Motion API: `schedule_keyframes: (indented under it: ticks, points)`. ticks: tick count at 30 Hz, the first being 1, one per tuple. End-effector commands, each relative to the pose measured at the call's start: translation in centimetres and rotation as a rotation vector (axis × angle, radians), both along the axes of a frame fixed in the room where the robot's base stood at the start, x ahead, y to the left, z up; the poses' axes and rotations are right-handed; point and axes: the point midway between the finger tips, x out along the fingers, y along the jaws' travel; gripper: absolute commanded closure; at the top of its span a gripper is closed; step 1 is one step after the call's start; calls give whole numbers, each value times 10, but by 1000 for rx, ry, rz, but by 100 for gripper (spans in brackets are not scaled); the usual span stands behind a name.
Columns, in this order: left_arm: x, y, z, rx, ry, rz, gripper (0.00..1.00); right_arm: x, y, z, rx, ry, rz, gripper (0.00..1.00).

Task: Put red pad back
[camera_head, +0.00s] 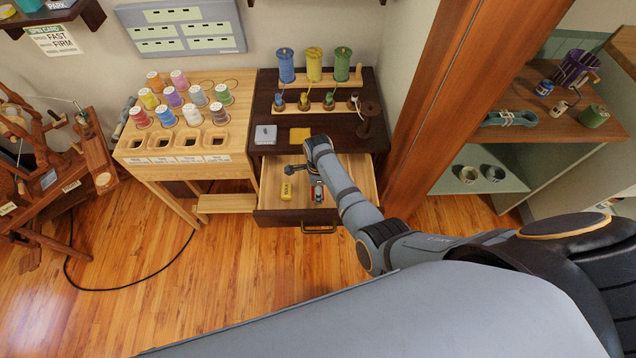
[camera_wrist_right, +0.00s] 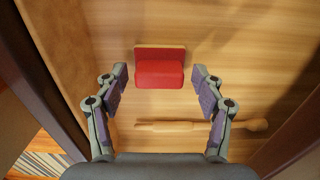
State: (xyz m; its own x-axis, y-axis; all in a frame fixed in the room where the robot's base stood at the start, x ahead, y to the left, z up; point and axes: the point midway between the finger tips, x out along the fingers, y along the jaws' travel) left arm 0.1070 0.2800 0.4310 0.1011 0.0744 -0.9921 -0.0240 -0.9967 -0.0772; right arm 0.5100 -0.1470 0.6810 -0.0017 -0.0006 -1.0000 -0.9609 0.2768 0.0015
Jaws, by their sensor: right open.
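A red pad (camera_wrist_right: 160,72) with a wooden backing lies on a pale wood surface in the right wrist view. My right gripper (camera_wrist_right: 157,88) is open, with its two fingers on either side of the pad's near part and a gap on each side. Nothing is held. In the head view my right arm reaches over the pulled-out drawer (camera_head: 350,178) of the dark cabinet. A small red and grey thing (camera_head: 317,191) shows in that drawer, too small to identify. My left gripper is out of view.
A wooden rod (camera_wrist_right: 190,126) lies behind the fingers in the wrist view. A grey block (camera_head: 265,134) and a yellow pad (camera_head: 300,134) are on the cabinet top. Thread spools (camera_head: 192,114) stand on the left table.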

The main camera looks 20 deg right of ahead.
Motion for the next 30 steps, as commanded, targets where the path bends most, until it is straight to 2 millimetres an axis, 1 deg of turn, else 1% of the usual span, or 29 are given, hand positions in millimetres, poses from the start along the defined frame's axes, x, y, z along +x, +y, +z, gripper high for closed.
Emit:
schedule_keyframes:
  ticks: [5, 9, 12, 15, 20, 30]
  points:
    - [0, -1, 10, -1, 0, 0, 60, 1, 0, 38, 1, -6, 0, 31]
    - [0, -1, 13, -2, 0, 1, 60, 2, 0, 72, 1, -5, 0, 31]
    - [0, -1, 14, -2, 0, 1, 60, 1, 1, 93, 1, -3, 0, 31]
    - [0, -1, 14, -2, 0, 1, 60, 1, 1, 108, 1, -3, 0, 31]
    - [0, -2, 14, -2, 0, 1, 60, 1, 0, 120, 0, -2, 1, 31]
    - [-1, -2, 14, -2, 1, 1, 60, 1, 0, 120, 0, -1, 1, 31]
